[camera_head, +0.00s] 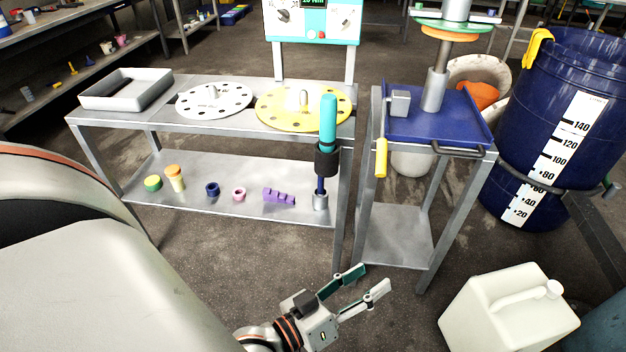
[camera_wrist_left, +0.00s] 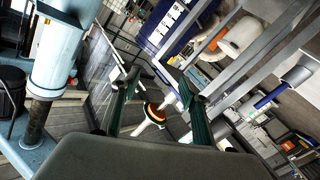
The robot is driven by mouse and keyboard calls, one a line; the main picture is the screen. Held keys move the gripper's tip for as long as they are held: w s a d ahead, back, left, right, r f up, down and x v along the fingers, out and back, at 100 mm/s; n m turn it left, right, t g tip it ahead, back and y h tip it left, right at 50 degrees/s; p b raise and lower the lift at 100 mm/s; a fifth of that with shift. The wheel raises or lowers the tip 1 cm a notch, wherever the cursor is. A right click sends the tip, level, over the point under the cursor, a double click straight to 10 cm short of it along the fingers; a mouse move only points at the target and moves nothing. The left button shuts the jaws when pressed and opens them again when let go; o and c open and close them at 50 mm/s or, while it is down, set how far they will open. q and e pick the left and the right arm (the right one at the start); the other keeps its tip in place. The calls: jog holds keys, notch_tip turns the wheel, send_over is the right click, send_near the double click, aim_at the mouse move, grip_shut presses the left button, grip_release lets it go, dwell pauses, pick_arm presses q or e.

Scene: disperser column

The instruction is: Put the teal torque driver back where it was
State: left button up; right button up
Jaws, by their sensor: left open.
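The teal torque driver (camera_head: 328,118) stands upright in the head view. My right gripper is not in view.
The lower shelf (camera_head: 140,196) also holds a purple stepped block (camera_head: 279,196) and several small cups. Yellow (camera_head: 275,112) and white (camera_head: 190,103) perforated discs lie above. A narrow stand with a blue tray (camera_head: 440,137) is to the right. A white canister (camera_head: 500,315) stands on the floor.

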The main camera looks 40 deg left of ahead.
pick_arm(q)
jog(key=s+a+f+m+g+y, duration=0.1)
jog(key=s+a+f+m+g, duration=0.1)
jog(key=s+f, duration=0.3)
jog(key=s+a+f+m+g+y, duration=0.1)
jog(key=s+f+m+g, duration=0.3)
jog(key=f, duration=0.4)
jog(key=s+a+m, duration=0.1)
jog(key=s, duration=0.1)
jog(key=shift+s+f, duration=0.3)
jog(key=shift+f, duration=0.1)
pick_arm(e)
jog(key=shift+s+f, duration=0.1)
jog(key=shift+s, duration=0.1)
